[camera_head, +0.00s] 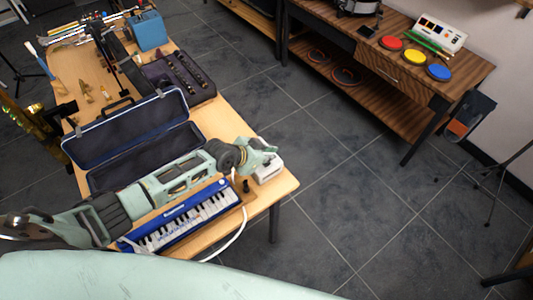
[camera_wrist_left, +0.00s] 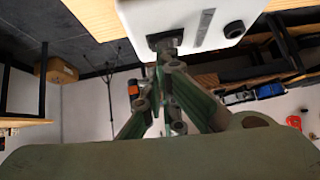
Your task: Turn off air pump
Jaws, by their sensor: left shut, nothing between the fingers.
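The air pump, a small white box (camera_head: 268,171), sits at the table's right end in the head view. It fills the top of the left wrist view (camera_wrist_left: 190,22). In the wrist view a dark switch-like part (camera_wrist_left: 163,41) and a round dark port (camera_wrist_left: 235,29) show on its face. My left gripper (camera_head: 262,150) is at the pump, covering part of it. It is shut and empty, and its fingertips (camera_wrist_left: 168,62) are right at the dark switch-like part; I cannot tell whether they touch. The switch's position is not readable. My right gripper is not in view.
A blue melodica keyboard (camera_head: 185,219) lies below my left arm, with a white hose (camera_head: 236,235) beside it. An open dark instrument case (camera_head: 125,132) lies behind the arm. A wooden bench (camera_head: 390,72) stands at the upper right, with open floor between.

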